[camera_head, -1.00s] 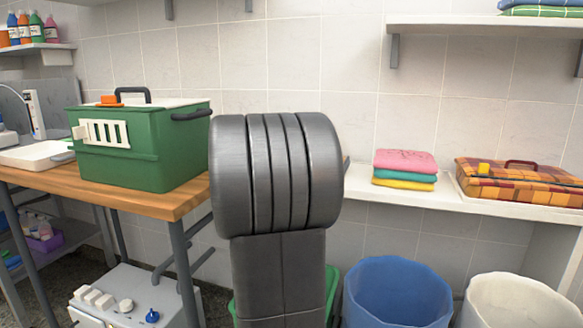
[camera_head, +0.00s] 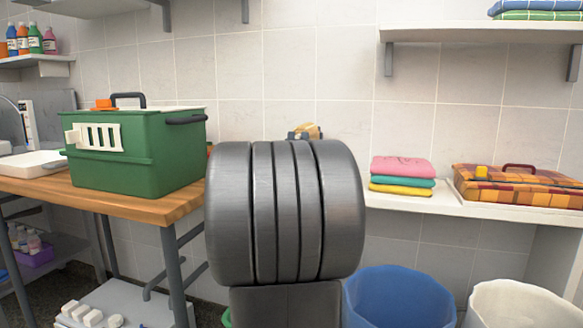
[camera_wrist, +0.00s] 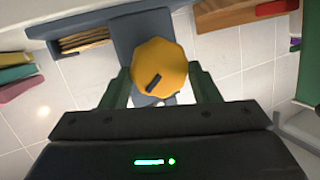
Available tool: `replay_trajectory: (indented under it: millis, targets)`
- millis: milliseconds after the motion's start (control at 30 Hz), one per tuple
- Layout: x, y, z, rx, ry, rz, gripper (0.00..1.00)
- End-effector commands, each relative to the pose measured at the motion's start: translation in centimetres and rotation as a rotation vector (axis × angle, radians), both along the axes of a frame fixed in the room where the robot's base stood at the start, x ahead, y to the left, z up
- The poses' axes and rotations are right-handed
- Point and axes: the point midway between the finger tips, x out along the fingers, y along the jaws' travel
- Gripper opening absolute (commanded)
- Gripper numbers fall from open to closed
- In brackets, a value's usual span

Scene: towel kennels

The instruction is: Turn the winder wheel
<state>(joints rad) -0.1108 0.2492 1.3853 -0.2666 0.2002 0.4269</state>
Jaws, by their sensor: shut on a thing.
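The winder wheel (camera_wrist: 160,65) is a yellow, many-sided knob with a dark slot-like mark on its face. It is in front of a blue-grey mount (camera_wrist: 137,30) in the wrist view. My gripper (camera_wrist: 160,85) has one dark green finger on each side of the wheel and is shut on it. In the head view my own arm hides the gripper and most of the wheel. Only a small yellowish top (camera_head: 308,131) shows above the arm, and I take it to be the wheel.
A green pet carrier (camera_head: 140,150) stands on a wooden table (camera_head: 120,203) at left. Folded towels (camera_head: 402,174) and a plaid carrier (camera_head: 520,185) are on a white shelf at right. A blue bin (camera_head: 398,300) and a white bin (camera_head: 515,305) stand below.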

Motion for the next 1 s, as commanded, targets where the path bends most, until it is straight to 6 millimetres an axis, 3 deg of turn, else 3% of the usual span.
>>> replay_trajectory:
  millis: [500, 1000]
  targets:
    - [-0.01, -0.51, -0.28, 0.229, -0.072, -0.013, 0.33]
    - [-0.07, -0.24, -0.51, 0.269, -0.083, -0.002, 0.33]
